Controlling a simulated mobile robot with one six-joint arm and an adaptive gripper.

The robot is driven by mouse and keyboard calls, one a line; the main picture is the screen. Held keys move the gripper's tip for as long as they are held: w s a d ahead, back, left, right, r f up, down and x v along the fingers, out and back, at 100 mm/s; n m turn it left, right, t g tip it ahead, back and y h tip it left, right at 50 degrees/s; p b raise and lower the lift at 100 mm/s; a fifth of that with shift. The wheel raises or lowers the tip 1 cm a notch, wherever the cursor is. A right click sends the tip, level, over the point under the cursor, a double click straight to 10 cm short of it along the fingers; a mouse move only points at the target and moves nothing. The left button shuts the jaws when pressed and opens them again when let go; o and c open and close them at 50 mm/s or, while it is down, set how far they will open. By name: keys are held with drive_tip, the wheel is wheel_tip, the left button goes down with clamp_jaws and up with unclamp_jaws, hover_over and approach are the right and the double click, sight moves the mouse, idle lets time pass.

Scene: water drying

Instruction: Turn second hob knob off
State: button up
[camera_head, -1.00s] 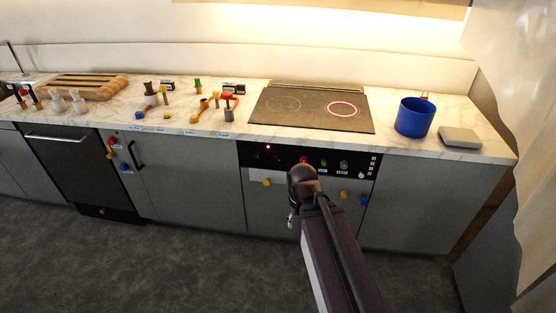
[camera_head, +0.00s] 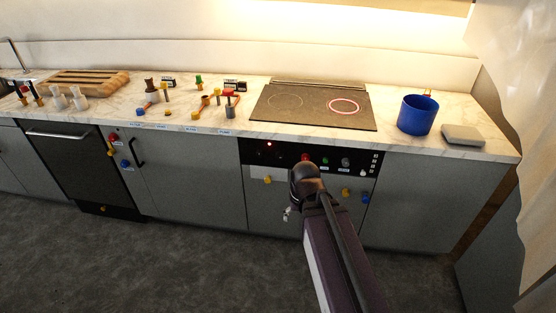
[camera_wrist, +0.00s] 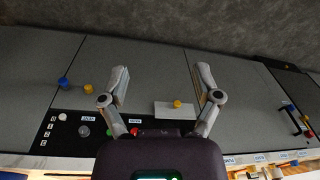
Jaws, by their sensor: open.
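The hob (camera_head: 313,106) is on the counter, and its right ring glows red. The black control panel (camera_head: 252,157) is on the cabinet front below it. A red knob (camera_head: 305,158), a green knob (camera_head: 323,162) and a grey knob (camera_head: 345,162) show on it; a small red light glows at its left. The wrist view, upside down, also shows the red knob (camera_wrist: 134,131), green knob (camera_wrist: 110,132) and grey knob (camera_wrist: 84,131). My gripper (camera_wrist: 162,73) is open and empty, its fingers spread before the cabinet front. My wrist hides part of the panel.
A blue pot (camera_head: 416,116) and a grey scale-like block (camera_head: 462,135) stand right of the hob. Several small coloured tools and a wooden board (camera_head: 85,84) are to its left. A yellow knob (camera_head: 267,180) sits below the panel. The floor in front is clear.

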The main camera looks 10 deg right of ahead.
drive_tip(key=w+a+f+m+t+y+b, duration=0.1)
drive_tip(key=w+a+m+t+y+b, duration=0.1)
drive_tip(key=w+a+m+t+b, duration=0.4)
drive_tip(key=w+a+f+m+t+y+b, duration=0.2)
drive_tip(key=w+m+b, duration=0.15)
drive_tip(key=w, duration=0.55)
drive_tip(key=w+a+f+m+t+y+b, duration=0.1)
drive_tip(key=w+a+m+t+y+b, duration=0.2)
drive_tip(key=w+b, duration=0.35)
drive_tip(key=m+t+h+b, duration=0.5)
drive_tip(key=m+h+b, duration=0.8)
drive_tip(key=m, duration=1.4)
approach(279, 157)
drive_tip(key=v, duration=0.4)
drive_tip(key=shift+w+f, duration=0.25)
drive_tip(key=shift+f, duration=0.05)
drive_tip(key=shift+w+n, duration=0.1)
drive_tip(key=shift+n, duration=0.15)
drive_tip(key=shift+r+x, duration=0.2)
drive_tip(key=shift+x, duration=6.6)
clamp_jaws()
